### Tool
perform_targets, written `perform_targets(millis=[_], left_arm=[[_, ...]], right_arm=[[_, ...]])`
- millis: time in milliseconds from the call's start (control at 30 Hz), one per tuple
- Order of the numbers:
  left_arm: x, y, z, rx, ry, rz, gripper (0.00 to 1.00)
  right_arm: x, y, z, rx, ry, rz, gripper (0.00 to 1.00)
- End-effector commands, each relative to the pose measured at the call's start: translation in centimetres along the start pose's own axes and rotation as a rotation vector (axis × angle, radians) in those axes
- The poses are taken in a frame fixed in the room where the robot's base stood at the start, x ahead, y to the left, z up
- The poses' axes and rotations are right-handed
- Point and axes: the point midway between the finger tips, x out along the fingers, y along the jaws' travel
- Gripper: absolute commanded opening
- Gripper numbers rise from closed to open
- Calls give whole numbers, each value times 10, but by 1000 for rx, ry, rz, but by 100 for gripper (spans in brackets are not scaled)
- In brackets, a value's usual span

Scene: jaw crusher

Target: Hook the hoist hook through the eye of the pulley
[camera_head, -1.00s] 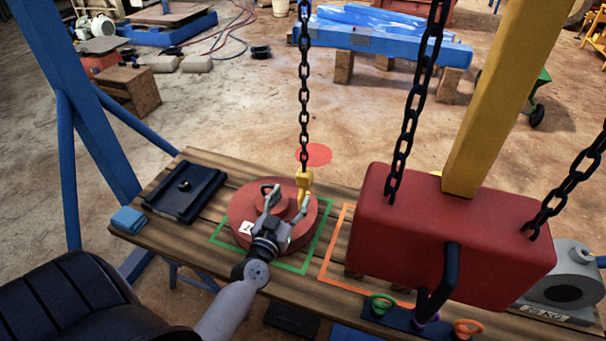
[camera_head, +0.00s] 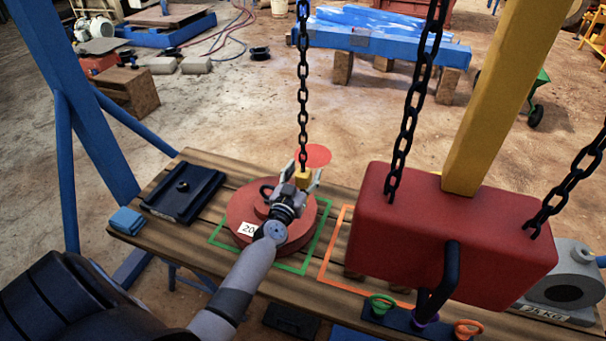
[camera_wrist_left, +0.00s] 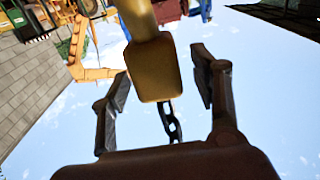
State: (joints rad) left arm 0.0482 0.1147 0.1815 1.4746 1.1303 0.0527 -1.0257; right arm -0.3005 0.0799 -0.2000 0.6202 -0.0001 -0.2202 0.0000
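The red round pulley (camera_head: 243,208) lies on the wooden bench inside a green outline, with a label on its side. Its dark eye (camera_head: 267,191) stands on top, partly hidden by my left gripper. The yellow hoist hook block (camera_head: 304,178) hangs from a black chain above the pulley's far right part; the hook's lower end is hidden in the head view. My left gripper (camera_head: 303,175) has its fingers on either side of the block. In the left wrist view the yellow block (camera_wrist_left: 155,72) sits between the spread fingers, with gaps on both sides. My right gripper is not in view.
A big red block (camera_head: 450,235) hangs on chains to the right, beside a yellow post (camera_head: 500,95). A dark tray (camera_head: 185,190) and blue cloth (camera_head: 127,220) lie at the bench's left. Colored shackles (camera_head: 381,304) stand at the front edge. A grey weight (camera_head: 560,280) sits far right.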

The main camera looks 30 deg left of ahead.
Motion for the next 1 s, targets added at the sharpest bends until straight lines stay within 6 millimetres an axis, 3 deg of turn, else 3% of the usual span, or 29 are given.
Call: perform_targets(millis=[833, 1000], left_arm=[[0, 0, 0, 0, 0, 0, 0], [0, 0, 0, 0, 0, 0, 0]], right_arm=[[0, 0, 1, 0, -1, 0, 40], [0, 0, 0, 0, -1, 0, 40]])
